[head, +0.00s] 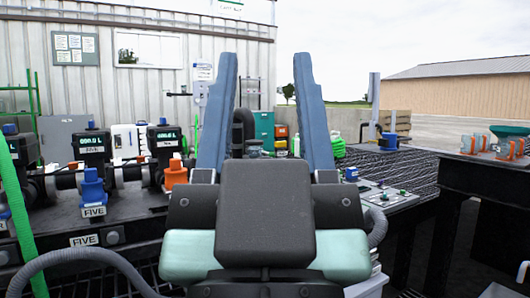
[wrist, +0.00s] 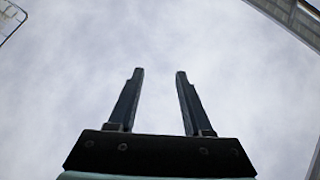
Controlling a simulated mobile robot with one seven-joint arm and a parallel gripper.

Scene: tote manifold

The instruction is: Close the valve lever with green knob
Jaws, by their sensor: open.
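My gripper (head: 265,58) is raised upright in the middle of the head view, with its two blue fingers wide apart and nothing between them. In the wrist view my gripper (wrist: 160,72) is open and empty against cloudy sky. I cannot make out a valve lever with a green knob for certain. On the manifold at left, a blue valve handle (head: 93,188) and an orange valve handle (head: 176,174) show. My gripper is to the right of both and touches neither. My gripper and arm hide part of the middle of the scene.
Black meters (head: 92,146) stand along the dark manifold at left. A green hose (head: 18,215) hangs at the left edge. A panel with small green parts (head: 385,196) lies right of my gripper. A dark table (head: 480,176) with orange and grey fittings stands at far right.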

